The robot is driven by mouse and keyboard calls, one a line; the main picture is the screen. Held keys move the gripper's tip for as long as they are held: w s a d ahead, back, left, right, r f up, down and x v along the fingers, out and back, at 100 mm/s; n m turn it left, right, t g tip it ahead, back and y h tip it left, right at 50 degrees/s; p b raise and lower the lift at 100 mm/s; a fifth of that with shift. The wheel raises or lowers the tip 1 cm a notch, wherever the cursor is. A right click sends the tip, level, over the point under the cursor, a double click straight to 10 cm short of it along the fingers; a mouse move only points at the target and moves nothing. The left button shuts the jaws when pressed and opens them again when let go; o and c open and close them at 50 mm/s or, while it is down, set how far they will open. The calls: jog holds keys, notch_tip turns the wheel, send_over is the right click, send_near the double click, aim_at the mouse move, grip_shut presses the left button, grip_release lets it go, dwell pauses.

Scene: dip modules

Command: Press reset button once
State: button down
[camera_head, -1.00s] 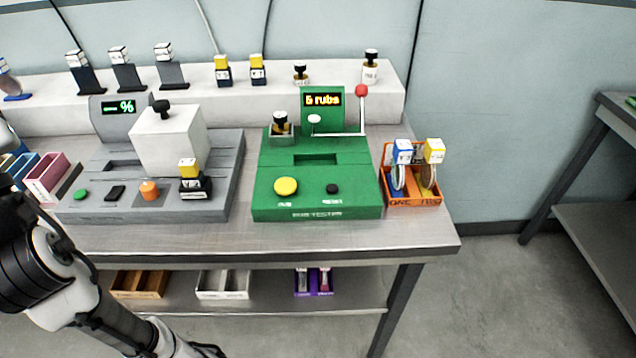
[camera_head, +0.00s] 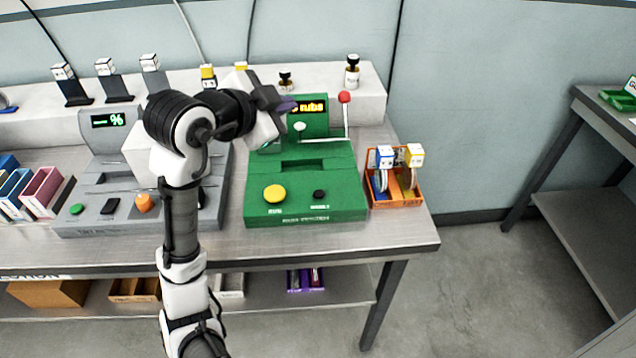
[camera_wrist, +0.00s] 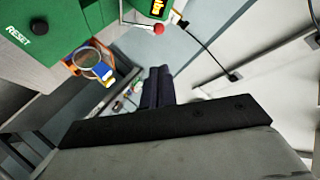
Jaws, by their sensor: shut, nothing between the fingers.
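The reset button (camera_head: 319,194) is a small black round knob on the front right of the green machine (camera_head: 340,172). In the wrist view the black reset button (camera_wrist: 38,27) shows at the upper left, beside the word RESET. A larger yellow button (camera_head: 274,194) sits to its left. My gripper (camera_head: 286,104) is above the back of the green machine, in front of part of its display, behind and above the reset button and apart from it. In the wrist view my gripper's dark fingers (camera_wrist: 158,88) are together and empty.
A lever with a red ball (camera_head: 344,97) rises at the green machine's back right. An orange tray (camera_head: 400,201) with two stamp-like pieces stands to its right. A grey machine (camera_head: 90,221) is at left, partly behind my arm. Bare tabletop (camera_head: 340,240) runs along the front.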

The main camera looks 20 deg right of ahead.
aim_at(314, 195)
jog(key=s+d+f+m+g+y, duration=0.2)
jog(key=s+d+f+m+g, duration=0.1)
jog(key=s+f+m+g, duration=0.1)
notch_tip(314, 195, down, 2)
jog(key=shift+s+d+f+g+p, duration=0.1)
jog(key=shift+s+d+g+p, duration=0.3)
jog(key=shift+s+g, duration=0.1)
jog(key=shift+f, duration=0.15)
notch_tip(314, 195, down, 8)
jog(key=b, duration=0.7)
jog(key=shift+f, duration=0.25)
dwell(1.2)
jog(key=shift+f+b, duration=0.4)
jog(key=shift+b, duration=0.1)
jog(key=shift+f+b, duration=0.35)
jog(key=shift+f, duration=0.05)
dwell(0.3)
jog(key=shift+r, duration=0.1)
jog(key=shift+a+r+p, duration=0.1)
jog(key=shift+r+p, duration=0.6)
jog(key=shift+r, duration=0.05)
